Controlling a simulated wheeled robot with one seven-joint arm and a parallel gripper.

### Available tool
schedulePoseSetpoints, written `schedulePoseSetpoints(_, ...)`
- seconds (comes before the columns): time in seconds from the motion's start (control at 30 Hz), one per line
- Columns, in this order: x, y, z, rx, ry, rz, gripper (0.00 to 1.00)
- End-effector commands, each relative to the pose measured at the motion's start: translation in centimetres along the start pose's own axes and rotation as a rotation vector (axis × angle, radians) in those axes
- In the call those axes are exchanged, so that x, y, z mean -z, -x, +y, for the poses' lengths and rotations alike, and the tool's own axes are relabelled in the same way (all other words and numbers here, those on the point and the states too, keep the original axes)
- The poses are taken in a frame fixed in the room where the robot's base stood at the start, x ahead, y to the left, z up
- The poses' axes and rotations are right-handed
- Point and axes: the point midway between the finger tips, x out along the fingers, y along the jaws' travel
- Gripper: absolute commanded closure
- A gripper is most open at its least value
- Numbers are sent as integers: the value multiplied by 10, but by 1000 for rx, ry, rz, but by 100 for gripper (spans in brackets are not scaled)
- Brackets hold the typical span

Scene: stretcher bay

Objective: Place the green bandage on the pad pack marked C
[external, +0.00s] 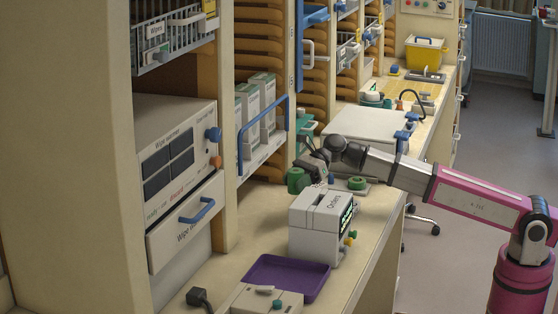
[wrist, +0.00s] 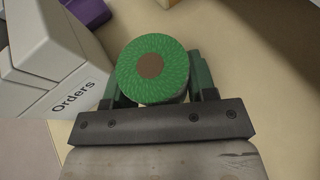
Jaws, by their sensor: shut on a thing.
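The green bandage (wrist: 150,70) is a round roll with a brown core, seen end-on between the two dark green fingers of my gripper (wrist: 158,80) in the wrist view. My gripper is shut on it. In the external view my gripper (external: 303,177) is over the counter, behind the Orders box, with a green shape (external: 295,181) at its end that looks like the held roll. I cannot tell its exact height above the counter. No pad pack marked C can be made out in either view.
The grey Orders box (external: 319,222) stands close to my gripper and also fills the left of the wrist view (wrist: 50,65). A purple tray (external: 287,277) lies in front. Shelves (external: 262,150) rise at the left.

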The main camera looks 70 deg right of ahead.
Motion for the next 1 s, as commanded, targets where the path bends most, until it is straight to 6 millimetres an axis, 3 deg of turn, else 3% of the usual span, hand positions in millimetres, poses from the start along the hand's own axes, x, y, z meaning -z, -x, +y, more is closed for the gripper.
schedulePoseSetpoints(0.17,-5,27,46,-85,30,1,72)
schedulePoseSetpoints(0.4,-6,75,131,-265,105,3,72)
schedulePoseSetpoints(0.6,-3,102,176,-370,155,6,72)
schedulePoseSetpoints(0.77,0,110,184,-403,171,6,72)
schedulePoseSetpoints(1.0,26,113,143,-404,169,7,72)
